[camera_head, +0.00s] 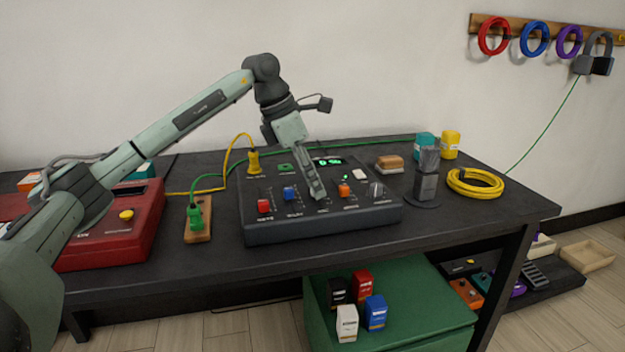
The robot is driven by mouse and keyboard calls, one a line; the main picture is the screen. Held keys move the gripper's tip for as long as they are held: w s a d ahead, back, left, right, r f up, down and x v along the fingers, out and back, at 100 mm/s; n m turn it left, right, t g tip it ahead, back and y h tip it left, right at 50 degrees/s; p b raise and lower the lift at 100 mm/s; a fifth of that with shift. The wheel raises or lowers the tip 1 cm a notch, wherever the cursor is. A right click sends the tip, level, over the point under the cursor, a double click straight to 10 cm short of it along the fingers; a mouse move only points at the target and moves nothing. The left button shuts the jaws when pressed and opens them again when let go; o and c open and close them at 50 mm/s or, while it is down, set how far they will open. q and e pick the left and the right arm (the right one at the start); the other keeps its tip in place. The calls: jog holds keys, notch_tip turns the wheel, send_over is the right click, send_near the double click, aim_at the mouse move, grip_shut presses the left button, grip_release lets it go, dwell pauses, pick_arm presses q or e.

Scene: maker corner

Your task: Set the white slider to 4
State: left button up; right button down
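A dark control panel (330,222) stands on the black table, with a row of coloured slider caps. The red cap (264,206) is lowest at the left, the blue cap (291,193) is right of it, and the orange cap (344,190) is further right. My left gripper (318,194) reaches down over the panel between the blue and orange caps. Its fingers look narrow from here, and their gap does not show. The scale numbers are too small to read. My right gripper is not in view.

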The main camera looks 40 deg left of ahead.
pick_arm(q)
jog(key=v, duration=1.2)
dwell(0.5)
